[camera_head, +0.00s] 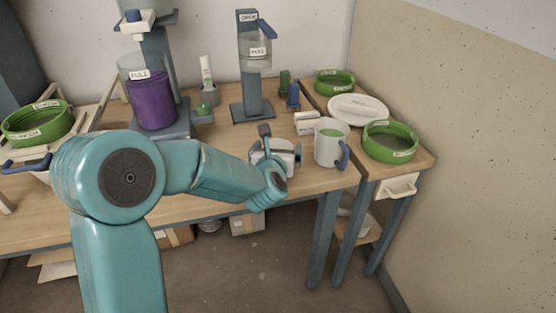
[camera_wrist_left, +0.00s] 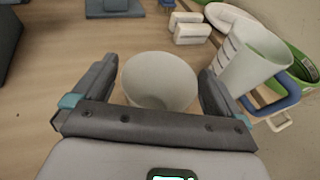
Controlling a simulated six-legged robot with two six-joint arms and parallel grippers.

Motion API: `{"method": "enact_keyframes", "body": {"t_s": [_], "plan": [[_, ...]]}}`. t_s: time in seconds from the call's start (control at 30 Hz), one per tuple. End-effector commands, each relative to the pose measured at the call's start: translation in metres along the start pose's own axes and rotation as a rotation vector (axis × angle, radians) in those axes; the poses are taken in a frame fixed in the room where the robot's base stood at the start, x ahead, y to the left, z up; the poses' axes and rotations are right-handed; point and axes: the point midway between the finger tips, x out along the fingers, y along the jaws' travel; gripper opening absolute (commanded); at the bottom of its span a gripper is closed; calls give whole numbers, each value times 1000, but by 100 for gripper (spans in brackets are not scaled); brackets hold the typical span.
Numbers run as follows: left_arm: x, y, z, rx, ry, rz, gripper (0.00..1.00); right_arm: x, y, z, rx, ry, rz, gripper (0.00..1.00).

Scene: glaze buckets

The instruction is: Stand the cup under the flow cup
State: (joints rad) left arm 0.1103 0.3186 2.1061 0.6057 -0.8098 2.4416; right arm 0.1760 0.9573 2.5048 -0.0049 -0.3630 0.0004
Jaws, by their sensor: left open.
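A white, empty-looking cup (camera_wrist_left: 160,82) stands upright on the table between the two fingers of my left gripper (camera_wrist_left: 160,85) in the left wrist view. The fingers are open, one on each side, with a small gap to the cup. In the head view my left gripper (camera_head: 276,148) is at the table's front right, and its own body mostly hides the cup. The flow cup (camera_head: 257,52) is a clear vessel with a label, held up on a blue-grey stand (camera_head: 252,110) behind the gripper. My right gripper is not in view.
A white jug (camera_head: 331,143) with a blue handle stands just right of my left gripper. Green sieves (camera_head: 391,143) and a white plate (camera_head: 358,109) are farther right. A purple-filled vessel (camera_head: 152,100) stands left of the flow cup. White blocks (camera_wrist_left: 189,28) lie behind the cup.

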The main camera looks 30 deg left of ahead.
Motion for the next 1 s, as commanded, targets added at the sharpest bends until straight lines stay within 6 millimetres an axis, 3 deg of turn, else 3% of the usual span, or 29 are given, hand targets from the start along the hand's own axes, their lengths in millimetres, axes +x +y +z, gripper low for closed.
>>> {"method": "enact_keyframes", "body": {"t_s": [0.3,0.33,0.47,0.53,0.57,0.77,1.0], "plan": [[9,0,0,0,0,-1,100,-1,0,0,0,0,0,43],[9,0,0,0,0,-1,94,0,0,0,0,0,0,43],[9,0,0,0,0,-1,51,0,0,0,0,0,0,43],[9,0,0,0,0,-1,51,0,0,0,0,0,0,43],[9,0,0,0,0,-1,46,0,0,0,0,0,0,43],[8,0,1,0,0,-1,46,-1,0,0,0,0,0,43],[1,0,25,-3,-4,0,46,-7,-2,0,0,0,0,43]]}}
